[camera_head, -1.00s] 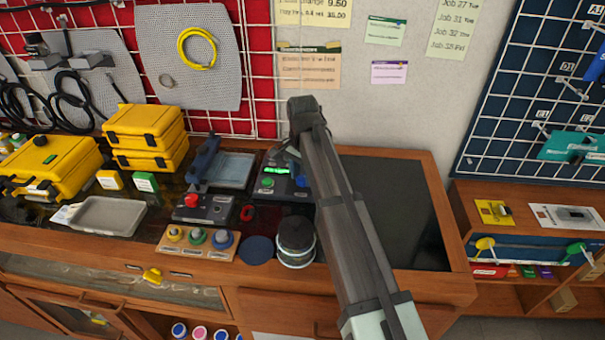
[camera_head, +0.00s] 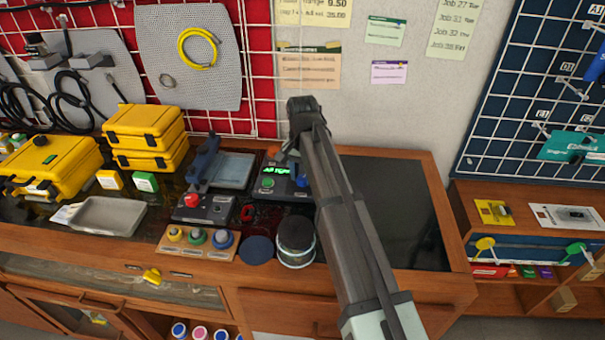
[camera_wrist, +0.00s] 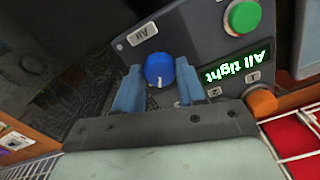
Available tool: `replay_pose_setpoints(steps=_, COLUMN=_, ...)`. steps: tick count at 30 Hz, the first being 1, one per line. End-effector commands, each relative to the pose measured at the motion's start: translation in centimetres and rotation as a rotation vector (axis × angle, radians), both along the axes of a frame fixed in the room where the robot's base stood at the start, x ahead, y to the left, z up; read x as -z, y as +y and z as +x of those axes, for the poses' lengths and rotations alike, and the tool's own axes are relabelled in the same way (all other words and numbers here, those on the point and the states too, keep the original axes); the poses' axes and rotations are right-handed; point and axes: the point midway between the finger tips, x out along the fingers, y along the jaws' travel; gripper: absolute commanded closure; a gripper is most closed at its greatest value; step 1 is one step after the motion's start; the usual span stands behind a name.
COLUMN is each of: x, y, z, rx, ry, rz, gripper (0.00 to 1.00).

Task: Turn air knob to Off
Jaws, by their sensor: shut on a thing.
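The regulator testbench (camera_head: 268,196) is a dark grey box near the middle of the bench in the head view. A white mark on the knob points down in that view. My gripper (camera_wrist: 160,80) has one blue finger on each side of the knob and is shut on it. The panel display (camera_wrist: 238,67) reads "All tight" in green. In the head view my arm hides most of the gripper.
A green button (camera_wrist: 242,16) and an orange part (camera_wrist: 262,103) are close to the gripper. A box with a red button (camera_head: 205,208) and a dark round jar (camera_head: 296,241) stand near the testbench. The dark mat (camera_head: 405,215) at right is clear.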

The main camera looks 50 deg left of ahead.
Motion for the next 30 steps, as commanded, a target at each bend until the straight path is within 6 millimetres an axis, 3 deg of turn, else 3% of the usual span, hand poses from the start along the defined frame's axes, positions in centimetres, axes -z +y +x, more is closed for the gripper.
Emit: replay_pose_setpoints(steps=30, x=-0.03, y=0.01, z=0.0, rx=-0.959, ry=0.0, rz=0.0, gripper=0.91)
